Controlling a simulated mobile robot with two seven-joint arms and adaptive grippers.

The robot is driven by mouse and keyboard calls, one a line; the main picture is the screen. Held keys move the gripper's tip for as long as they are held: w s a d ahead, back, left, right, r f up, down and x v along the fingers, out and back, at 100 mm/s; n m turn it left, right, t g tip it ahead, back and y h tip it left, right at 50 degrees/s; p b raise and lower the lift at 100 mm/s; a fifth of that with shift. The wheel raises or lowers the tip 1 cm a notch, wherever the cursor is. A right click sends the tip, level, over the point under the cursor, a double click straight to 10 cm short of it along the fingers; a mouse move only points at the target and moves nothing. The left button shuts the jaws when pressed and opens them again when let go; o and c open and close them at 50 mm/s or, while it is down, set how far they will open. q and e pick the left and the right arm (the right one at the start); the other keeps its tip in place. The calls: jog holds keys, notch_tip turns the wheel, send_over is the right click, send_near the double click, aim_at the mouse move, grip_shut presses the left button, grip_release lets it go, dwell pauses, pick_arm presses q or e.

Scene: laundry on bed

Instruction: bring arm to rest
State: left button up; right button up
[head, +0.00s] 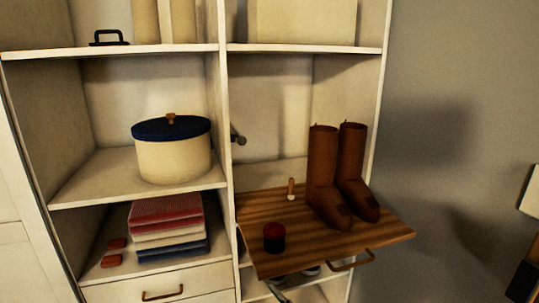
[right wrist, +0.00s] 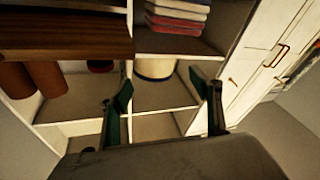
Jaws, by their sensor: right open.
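My right gripper (right wrist: 165,97) shows in the right wrist view with its two green-lined fingers spread wide and nothing between them. It is in front of the shelf unit, apart from it as far as I can tell. That view is turned over, with the wooden board (right wrist: 60,37) at the top left. My left gripper is in neither view. A white and dark piece at the right edge of the head view may be part of my right arm; no fingers show there.
The white shelf unit (head: 228,130) holds a cream pot with blue lid (head: 172,152) and folded towels (head: 167,228). A pulled-out wooden board (head: 330,245) carries brown boots (head: 335,175), a dark tin with red lid (head: 274,238) and a small brush (head: 291,190). Space right of the unit looks free.

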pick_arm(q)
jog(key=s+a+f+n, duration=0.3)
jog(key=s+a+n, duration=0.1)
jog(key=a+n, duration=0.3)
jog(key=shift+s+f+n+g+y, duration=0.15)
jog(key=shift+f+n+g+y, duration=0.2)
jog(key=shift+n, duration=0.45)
pick_arm(e)
jog(key=s+d+f+m+g+h, duration=0.3)
jog(key=s+d+f+h, duration=0.2)
jog(key=s+d+f, duration=0.4)
jog(key=s+d+f+m+g+h, duration=0.2)
jog(key=s+d+f+m+h, duration=0.2)
jog(key=s+d+f, duration=0.6)
jog(key=d+f, duration=0.5)
jog(key=f, duration=0.1)
jog(key=shift+d+f+g+h, duration=0.3)
jog(key=shift+f+g+h, duration=0.1)
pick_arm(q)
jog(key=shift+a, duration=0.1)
pick_arm(e)
jog(key=shift+s, duration=0.1)
